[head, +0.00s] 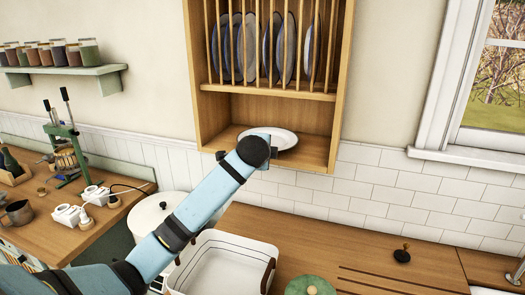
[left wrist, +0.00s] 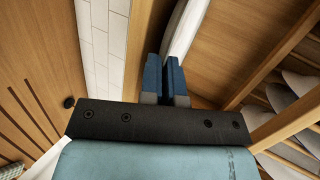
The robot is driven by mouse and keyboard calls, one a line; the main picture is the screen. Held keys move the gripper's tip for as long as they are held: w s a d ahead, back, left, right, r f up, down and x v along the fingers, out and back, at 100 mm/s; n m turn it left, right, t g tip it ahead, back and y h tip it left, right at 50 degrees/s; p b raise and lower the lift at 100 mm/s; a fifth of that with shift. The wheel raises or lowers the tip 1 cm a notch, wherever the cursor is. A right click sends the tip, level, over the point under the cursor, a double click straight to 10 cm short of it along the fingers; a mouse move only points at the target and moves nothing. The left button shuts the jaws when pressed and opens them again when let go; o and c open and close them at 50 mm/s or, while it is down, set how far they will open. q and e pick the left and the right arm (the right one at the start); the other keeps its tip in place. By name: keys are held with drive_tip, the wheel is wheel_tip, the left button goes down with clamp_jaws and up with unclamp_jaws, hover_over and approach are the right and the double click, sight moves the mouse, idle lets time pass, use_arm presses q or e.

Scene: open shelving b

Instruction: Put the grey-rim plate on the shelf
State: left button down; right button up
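The plate (head: 272,137) is white and lies nearly flat in the open lower compartment of the wooden wall shelf (head: 310,150). Its grey rim is hard to make out at this size. My left gripper (head: 262,150) is at the plate's near edge; in the head view my wrist hides the fingers. In the left wrist view the two fingers (left wrist: 165,78) are close together at the rim of the plate (left wrist: 184,35), which appears edge-on between them. I cannot tell whether the plate rests on the shelf board. My right gripper is in neither view.
Several plates (head: 283,48) stand upright behind wooden bars above the compartment. Below are a white rectangular basin (head: 225,262), a white lidded pot (head: 150,215) and a green lid (head: 310,287). The wooden counter (head: 350,240) is mostly clear on the right.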

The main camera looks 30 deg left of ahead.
use_arm(q)
drive_tip(key=shift+f, duration=0.4)
drive_tip(key=c, duration=1.3)
unclamp_jaws()
drive_tip(key=shift+f, duration=0.1)
drive_tip(key=shift+o, duration=0.2)
